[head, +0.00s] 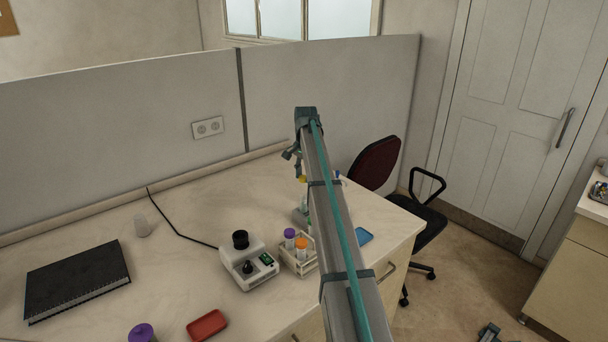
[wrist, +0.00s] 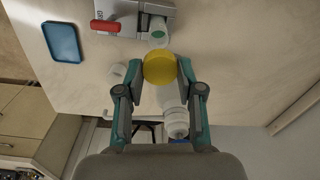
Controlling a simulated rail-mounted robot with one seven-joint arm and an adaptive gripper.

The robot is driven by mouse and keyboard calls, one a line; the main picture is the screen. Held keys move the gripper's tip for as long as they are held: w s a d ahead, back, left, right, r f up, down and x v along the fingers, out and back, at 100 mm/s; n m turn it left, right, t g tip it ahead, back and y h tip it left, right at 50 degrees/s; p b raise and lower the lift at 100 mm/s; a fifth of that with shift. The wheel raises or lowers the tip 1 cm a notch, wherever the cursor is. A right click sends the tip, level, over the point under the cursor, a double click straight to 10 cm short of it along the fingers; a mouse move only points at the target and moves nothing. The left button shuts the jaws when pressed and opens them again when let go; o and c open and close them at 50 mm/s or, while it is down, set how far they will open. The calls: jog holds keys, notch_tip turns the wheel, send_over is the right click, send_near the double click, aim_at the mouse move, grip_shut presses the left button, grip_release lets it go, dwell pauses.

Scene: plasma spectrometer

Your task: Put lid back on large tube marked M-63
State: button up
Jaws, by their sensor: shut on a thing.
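In the wrist view, my gripper (wrist: 160,67) is shut on a round yellow lid (wrist: 159,68), held between its teal fingertips. A pale, see-through vessel (wrist: 174,122) shows below the lid between the fingers; whether it touches the lid I cannot tell. A pale tube with green inside its round top (wrist: 158,32) is by a grey device, just beyond the lid. A small white cylinder (wrist: 117,72) stands left of the fingers. No M-63 marking is readable on any of these. In the head view my arm hides most of this area; a bit of yellow (head: 303,179) shows beside it.
The grey device (wrist: 135,14) has a red handle (wrist: 105,26). A blue tray (wrist: 62,42) lies near the table edge. In the head view, a rack (head: 300,263) holds purple- and orange-capped tubes beside a small white instrument (head: 248,265). A red tray (head: 207,325) and black binder (head: 77,280) lie left.

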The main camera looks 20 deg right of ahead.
jog(key=shift+f+b, duration=0.95)
jog(key=shift+f, duration=2)
jog(key=shift+f+p, duration=0.15)
jog(key=shift+p, duration=0.3)
dwell(0.9)
jog(key=o, duration=1.2)
jog(key=shift+r+p, duration=1.8)
jog(key=shift+r, duration=1.75)
